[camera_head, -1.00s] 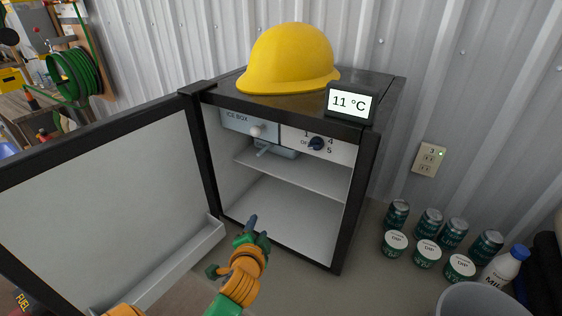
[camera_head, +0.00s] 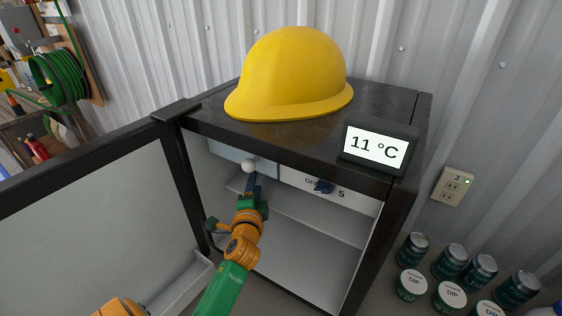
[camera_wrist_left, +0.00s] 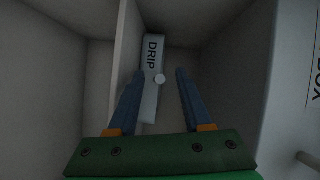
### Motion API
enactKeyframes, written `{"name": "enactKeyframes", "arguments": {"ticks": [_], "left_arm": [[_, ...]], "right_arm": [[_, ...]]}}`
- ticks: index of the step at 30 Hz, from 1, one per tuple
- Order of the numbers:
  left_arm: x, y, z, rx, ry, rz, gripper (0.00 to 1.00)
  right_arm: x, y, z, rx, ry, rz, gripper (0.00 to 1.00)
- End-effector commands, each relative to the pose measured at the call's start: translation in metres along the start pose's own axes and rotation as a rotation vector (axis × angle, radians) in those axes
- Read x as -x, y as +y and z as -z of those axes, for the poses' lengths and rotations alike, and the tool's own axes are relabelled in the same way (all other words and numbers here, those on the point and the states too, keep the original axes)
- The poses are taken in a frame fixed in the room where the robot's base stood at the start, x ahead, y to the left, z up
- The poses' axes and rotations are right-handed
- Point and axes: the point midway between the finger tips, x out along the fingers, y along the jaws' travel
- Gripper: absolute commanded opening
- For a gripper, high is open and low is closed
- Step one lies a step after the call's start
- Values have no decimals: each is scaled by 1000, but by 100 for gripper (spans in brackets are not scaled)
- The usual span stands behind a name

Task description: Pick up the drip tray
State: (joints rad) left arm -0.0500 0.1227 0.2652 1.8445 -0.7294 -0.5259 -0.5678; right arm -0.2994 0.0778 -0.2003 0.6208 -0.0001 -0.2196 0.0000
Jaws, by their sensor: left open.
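In the head view my left gripper (camera_head: 252,182) is in the fridge opening, just below the ice box knob (camera_head: 248,165), and hides the tray. My right gripper is not in view.
The fridge door (camera_head: 95,225) stands open at left. The ice box (camera_head: 226,151) and a dial (camera_head: 323,187) are above the shelf. A yellow hard hat (camera_head: 290,75) and a temperature display (camera_head: 376,147) are on top. Cans (camera_head: 450,258) stand at right.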

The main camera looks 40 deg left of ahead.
Motion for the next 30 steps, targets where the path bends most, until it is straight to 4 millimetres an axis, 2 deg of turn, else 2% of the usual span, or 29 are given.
{"name": "enactKeyframes", "arguments": {"ticks": [5, 9, 16, 17, 21, 22, 30], "left_arm": [[-30, -4, 5, 1, -2, 1, 50], [-50, -2, 5, 2, -2, 0, 50], [-53, -2, 5, 2, -1, 0, 50], [-53, -2, 5, 2, -1, 0, 44], [-53, -2, 5, 2, -1, 0, 6], [-53, -2, 5, 2, -1, 0, 0], [-53, -2, 5, 2, -1, 0, 0]], "right_arm": [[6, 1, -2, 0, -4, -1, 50], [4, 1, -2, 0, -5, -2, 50], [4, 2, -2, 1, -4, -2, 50], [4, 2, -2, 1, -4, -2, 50], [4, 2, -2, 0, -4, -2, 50], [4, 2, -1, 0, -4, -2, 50], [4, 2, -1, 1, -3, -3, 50]]}}
